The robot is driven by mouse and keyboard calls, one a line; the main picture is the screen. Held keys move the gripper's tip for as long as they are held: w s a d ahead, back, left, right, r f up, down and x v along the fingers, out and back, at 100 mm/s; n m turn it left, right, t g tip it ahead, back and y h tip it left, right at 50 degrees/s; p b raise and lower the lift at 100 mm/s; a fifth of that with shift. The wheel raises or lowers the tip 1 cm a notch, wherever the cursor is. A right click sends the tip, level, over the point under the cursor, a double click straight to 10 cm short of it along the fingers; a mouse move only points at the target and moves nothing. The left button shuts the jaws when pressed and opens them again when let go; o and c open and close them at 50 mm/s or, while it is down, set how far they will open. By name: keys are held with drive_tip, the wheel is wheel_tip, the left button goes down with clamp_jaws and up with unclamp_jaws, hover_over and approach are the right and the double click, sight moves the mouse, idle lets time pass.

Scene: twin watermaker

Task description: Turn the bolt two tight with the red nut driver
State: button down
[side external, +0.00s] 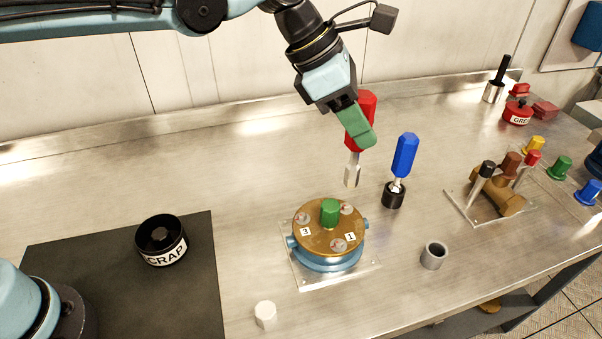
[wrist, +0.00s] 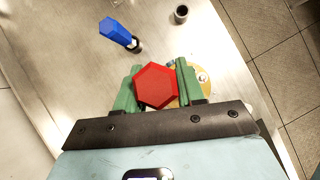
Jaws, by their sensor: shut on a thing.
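My gripper (side external: 359,125) is shut on the red nut driver (side external: 367,105) and holds it in the air with its metal shaft pointing down. The driver's socket end is above and a little right of the brass cover (side external: 322,240), apart from it. In the wrist view, the red hexagonal handle (wrist: 155,86) sits between my green fingers. The round cover has a green knob (side external: 330,211) at its middle and several silver bolts, with labels 3 and 1 readable. A bolt (side external: 347,209) at the back right shows no readable label; bolt two's label cannot be made out.
A blue nut driver (side external: 404,156) stands in a black holder (side external: 394,195) to the right. A grey cup (side external: 433,255), a white cap (side external: 265,315) and a scrap bin (side external: 161,240) stand around the cover. A brown valve body (side external: 505,193) with coloured knobs is further right.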

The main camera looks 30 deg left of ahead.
sight(352, 164)
drive_tip(key=shift+s+a+n+t, duration=0.1)
drive_tip(key=shift+n+t, duration=0.2)
drive_tip(key=shift+n, duration=0.3)
drive_tip(key=shift+f, duration=0.1)
drive_tip(key=shift+f, duration=2.8)
drive_tip(key=m+g, duration=0.1)
drive_tip(key=m, duration=0.1)
drive_tip(key=m+g, duration=0.1)
drive_tip(key=m, duration=0.1)
drive_tip(key=shift+m+g+h, duration=0.3)
drive_tip(key=shift+m, duration=0.1)
drive_tip(key=shift+n+t, duration=0.7)
drive_tip(key=shift+n, duration=0.5)
